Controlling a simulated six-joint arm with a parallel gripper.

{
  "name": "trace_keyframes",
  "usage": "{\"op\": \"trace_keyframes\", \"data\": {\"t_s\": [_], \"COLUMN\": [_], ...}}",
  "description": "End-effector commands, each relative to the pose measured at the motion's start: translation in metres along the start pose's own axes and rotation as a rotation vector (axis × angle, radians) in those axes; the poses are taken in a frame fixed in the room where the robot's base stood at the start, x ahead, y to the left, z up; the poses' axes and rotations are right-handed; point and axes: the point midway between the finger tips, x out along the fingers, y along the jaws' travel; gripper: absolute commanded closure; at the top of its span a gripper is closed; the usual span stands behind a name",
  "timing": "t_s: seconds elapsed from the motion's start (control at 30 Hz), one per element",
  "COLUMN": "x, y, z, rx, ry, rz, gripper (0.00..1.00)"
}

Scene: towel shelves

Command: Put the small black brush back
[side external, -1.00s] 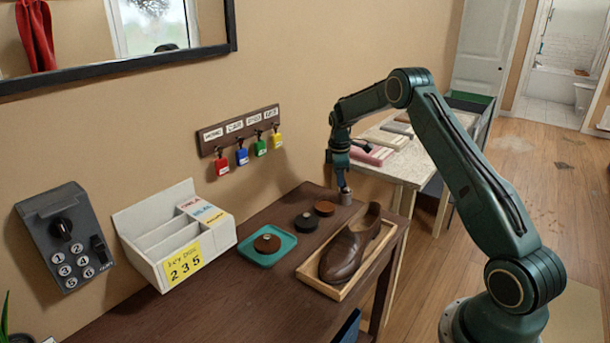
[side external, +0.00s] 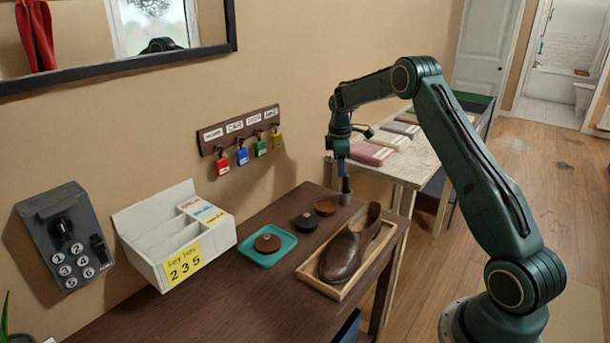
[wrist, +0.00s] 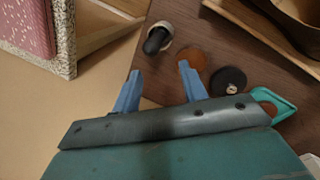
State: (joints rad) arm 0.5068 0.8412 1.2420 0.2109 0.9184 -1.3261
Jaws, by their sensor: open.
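The small black brush (wrist: 154,42) stands in a small grey cup (wrist: 164,26), its dark handle sticking out, in the wrist view. In the side view the cup (side external: 345,198) stands at the far end of the brown table, and the dark handle (side external: 346,185) shows above it. My gripper (side external: 343,172) is just above the handle. In the wrist view its two blue fingers (wrist: 160,68) are spread apart with nothing between them, and the brush lies beyond their tips. The brush's lower end is hidden in the cup.
A brown disc (side external: 325,208) and a black knobbed disc (side external: 306,222) lie near the cup. A teal tray (side external: 289,251) holds another brown disc. A brown shoe (side external: 345,255) sits in a wooden tray (side external: 312,278). A pale side table (side external: 425,167) stands beyond.

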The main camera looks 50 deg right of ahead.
Motion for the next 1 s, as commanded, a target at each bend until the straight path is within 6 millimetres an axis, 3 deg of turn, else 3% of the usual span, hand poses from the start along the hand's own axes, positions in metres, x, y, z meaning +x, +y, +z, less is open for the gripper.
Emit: {"op": "trace_keyframes", "data": {"t_s": [0.3, 0.5, 1.0], "x": [-0.056, -0.077, -0.085], "y": [0.000, 0.001, 0.000], "z": [-0.001, -0.001, 0.000], "rx": [-0.001, 0.000, 0.000], "ry": [0.002, 0.001, 0.000], "rz": [0.002, 0.002, 0.000], "gripper": [0.57, 0.57, 0.57]}}
